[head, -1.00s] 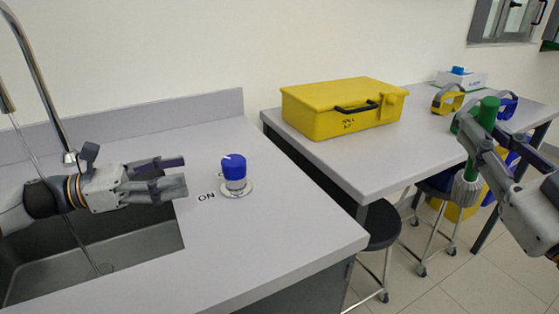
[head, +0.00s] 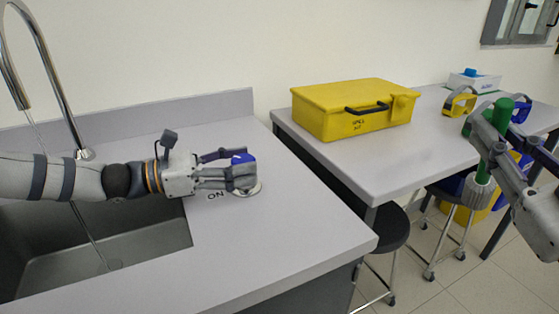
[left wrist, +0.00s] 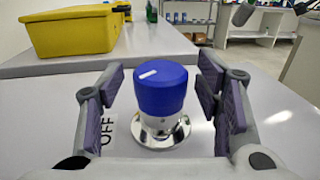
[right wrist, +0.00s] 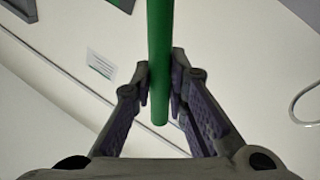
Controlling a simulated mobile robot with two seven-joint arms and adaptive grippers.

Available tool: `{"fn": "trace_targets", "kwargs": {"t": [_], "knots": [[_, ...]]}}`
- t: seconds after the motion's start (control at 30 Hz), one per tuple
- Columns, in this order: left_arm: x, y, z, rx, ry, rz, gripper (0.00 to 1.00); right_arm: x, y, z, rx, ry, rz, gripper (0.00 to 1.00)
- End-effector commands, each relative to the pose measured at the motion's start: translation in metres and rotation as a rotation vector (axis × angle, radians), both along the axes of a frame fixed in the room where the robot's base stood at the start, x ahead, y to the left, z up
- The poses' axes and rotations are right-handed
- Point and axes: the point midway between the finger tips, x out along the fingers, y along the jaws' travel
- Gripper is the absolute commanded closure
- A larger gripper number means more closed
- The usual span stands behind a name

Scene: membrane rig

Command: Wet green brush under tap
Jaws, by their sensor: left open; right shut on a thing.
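The blue tap knob (head: 243,158) sits on a round metal base on the counter, beside the word ON. My left gripper (head: 240,172) is open with its fingers on either side of the knob. The left wrist view shows the knob (left wrist: 161,88) between the fingers with gaps on both sides. The tap (head: 58,95) arches over the sink (head: 140,250), and a thin stream runs down from it. My right gripper (head: 487,150) is shut on the green handle of the brush (head: 503,116), held upright, pale bristle end down. The right wrist view shows the handle (right wrist: 158,50) between its fingers.
A yellow case (head: 350,108) stands on the side table (head: 345,160). Stools (head: 393,228) stand below the table edge. The front of the counter is clear.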

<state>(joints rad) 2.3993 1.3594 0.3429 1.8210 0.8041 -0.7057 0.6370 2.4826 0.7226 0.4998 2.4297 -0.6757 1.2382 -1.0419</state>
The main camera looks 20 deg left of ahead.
Motion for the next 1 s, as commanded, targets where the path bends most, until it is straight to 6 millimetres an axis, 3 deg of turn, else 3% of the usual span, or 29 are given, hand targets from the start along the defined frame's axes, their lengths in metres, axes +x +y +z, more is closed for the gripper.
{"fn": "trace_targets", "kwargs": {"t": [0.37,0.5,0.6,1.0], "knots": [[0.006,-0.007,0.000,-0.003,-0.001,0.001,0.41,0.000,0.000,0.001,0.000,-0.001,0.000,1.00],[0.006,-0.007,0.000,-0.004,-0.001,0.000,0.73,0.000,0.000,0.001,0.000,-0.001,0.000,1.00],[0.006,-0.007,0.000,-0.003,-0.001,0.000,0.90,0.000,0.000,0.001,0.000,-0.001,0.000,1.00],[0.007,-0.007,-0.002,0.001,0.002,-0.091,0.90,0.005,0.000,-0.014,0.000,0.023,0.000,1.00]]}}
